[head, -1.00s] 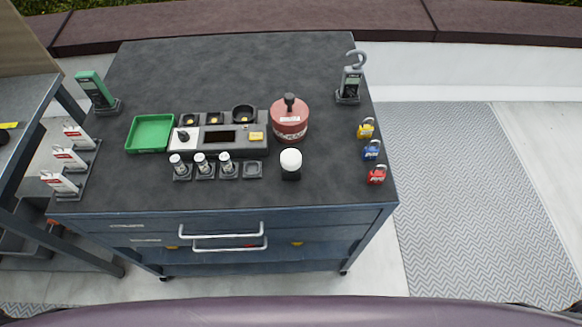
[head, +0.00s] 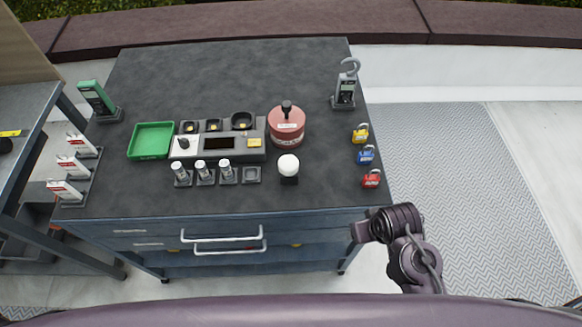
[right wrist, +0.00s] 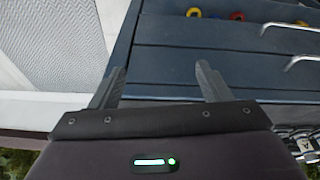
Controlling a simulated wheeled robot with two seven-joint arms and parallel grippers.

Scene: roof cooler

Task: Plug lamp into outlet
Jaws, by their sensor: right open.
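A lamp with a round white bulb (head: 288,164) and a dark base stands upright near the front of the dark tabletop. A grey console (head: 187,153) with a dark screen is left of it. Several round dark sockets (head: 242,121) of differing size line the console's back edge; I cannot tell which is the outlet. My right gripper (right wrist: 160,68) is open and empty in the right wrist view, by the blue cabinet's drawer fronts. In the head view its arm is off the cabinet's front right corner, well away from the lamp. My left gripper is not in view.
A red pot-like canister (head: 287,129) stands behind the lamp. Several small vials (head: 203,174) and an empty square holder (head: 251,175) lie left of it. Padlocks (head: 366,155) line the right edge. A green tray (head: 151,140) is at left. The back tabletop is clear.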

